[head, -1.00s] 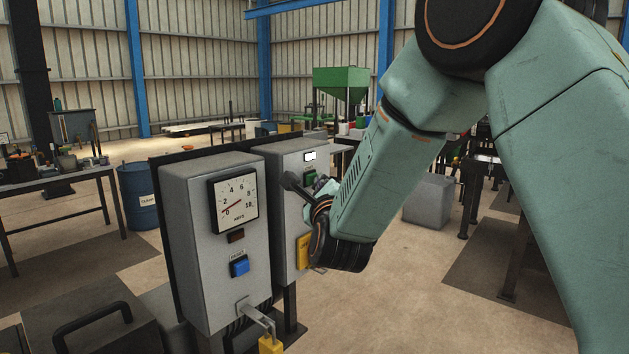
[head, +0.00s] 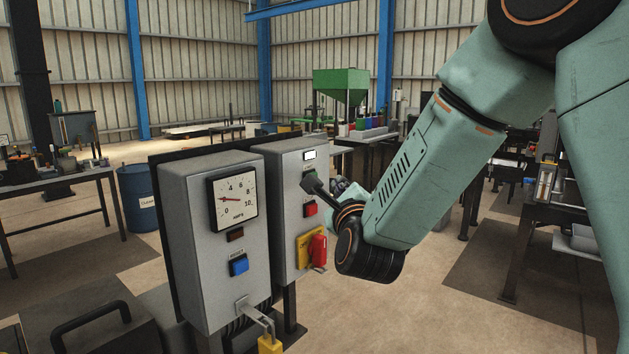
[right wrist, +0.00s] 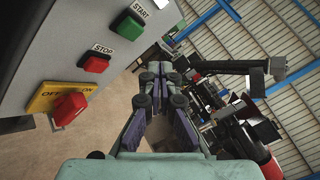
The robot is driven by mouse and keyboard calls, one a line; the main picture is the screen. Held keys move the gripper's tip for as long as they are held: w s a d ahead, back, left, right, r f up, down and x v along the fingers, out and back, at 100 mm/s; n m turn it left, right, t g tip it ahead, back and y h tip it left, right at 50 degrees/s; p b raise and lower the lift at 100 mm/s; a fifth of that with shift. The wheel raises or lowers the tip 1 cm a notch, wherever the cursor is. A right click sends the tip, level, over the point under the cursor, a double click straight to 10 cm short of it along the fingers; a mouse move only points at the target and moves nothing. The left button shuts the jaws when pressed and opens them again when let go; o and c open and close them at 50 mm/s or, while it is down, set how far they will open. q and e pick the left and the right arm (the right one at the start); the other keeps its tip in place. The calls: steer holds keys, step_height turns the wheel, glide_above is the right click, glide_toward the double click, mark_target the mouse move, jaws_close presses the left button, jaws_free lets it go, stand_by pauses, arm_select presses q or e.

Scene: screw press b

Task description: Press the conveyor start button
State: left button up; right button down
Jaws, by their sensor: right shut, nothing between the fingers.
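The green start button (right wrist: 130,27), labelled START, is on the right-hand grey control box (head: 285,240). In the head view its green (head: 309,174) shows only partly behind my right gripper's tip. My right gripper (head: 312,186) is shut and empty, in front of this box and apart from the button. In the right wrist view, the closed fingertips (right wrist: 163,70) point past the box's edge, right of and below the button. My left gripper is out of view.
A red rotary switch on a yellow plate (head: 304,250) is below the stop button. The left box (head: 185,250) carries an amp gauge (head: 232,199), its needle near 2, and a blue reset button (head: 239,265). Open floor (head: 420,310) lies right of the boxes.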

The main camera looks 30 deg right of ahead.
steer(key=shift+s+d, duration=0.3)
steer(key=shift+s, duration=0.55)
